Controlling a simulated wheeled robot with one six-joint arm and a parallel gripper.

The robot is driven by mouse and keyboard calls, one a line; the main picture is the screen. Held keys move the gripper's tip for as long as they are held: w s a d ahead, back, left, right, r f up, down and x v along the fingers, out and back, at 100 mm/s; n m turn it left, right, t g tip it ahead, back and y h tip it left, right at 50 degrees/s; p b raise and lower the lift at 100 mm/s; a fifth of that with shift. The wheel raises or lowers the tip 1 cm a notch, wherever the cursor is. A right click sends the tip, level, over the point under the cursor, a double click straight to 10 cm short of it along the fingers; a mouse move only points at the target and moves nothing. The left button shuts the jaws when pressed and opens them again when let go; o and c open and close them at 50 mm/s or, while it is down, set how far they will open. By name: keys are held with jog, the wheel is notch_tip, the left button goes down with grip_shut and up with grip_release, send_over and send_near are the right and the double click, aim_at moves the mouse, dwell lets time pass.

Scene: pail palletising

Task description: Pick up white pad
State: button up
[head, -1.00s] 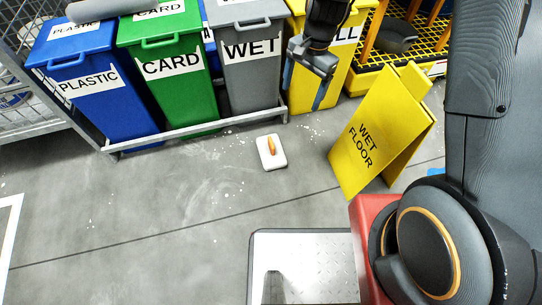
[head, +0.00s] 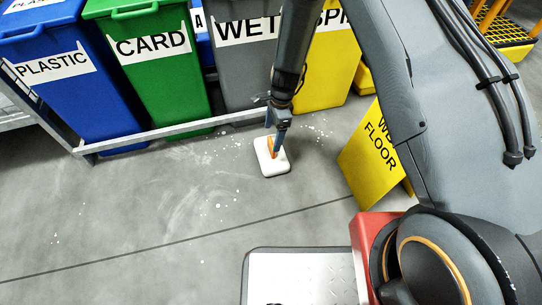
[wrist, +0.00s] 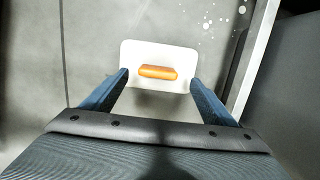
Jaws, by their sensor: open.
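The white pad (head: 272,163) lies flat on the grey floor in front of the bins, with an orange handle on its top. In the wrist view the pad (wrist: 158,56) lies ahead with its orange handle (wrist: 157,72) running left to right. My gripper (head: 275,147) is over the pad, pointing down. In the wrist view my gripper (wrist: 158,76) is open, with one blue finger to each side of the handle and nothing between them gripped. I cannot tell how high the fingertips are above the pad.
Blue (head: 75,95), green (head: 160,80), grey (head: 241,70) and yellow (head: 325,75) bins stand behind a low metal rail (head: 170,131). A yellow wet floor sign (head: 368,160) stands to the right. White specks dot the floor. The floor left of the pad is clear.

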aim_at(272, 142)
jog(key=shift+s+a+f+b, duration=0.15)
jog(key=shift+f+b, duration=0.85)
jog(key=shift+f, duration=0.65)
jog(key=shift+s+a+f+b, duration=0.15)
jog(key=shift+f+b, duration=0.85)
jog(key=shift+f, duration=0.6)
jog(key=shift+r, duration=0.1)
jog(key=c, duration=1.3)
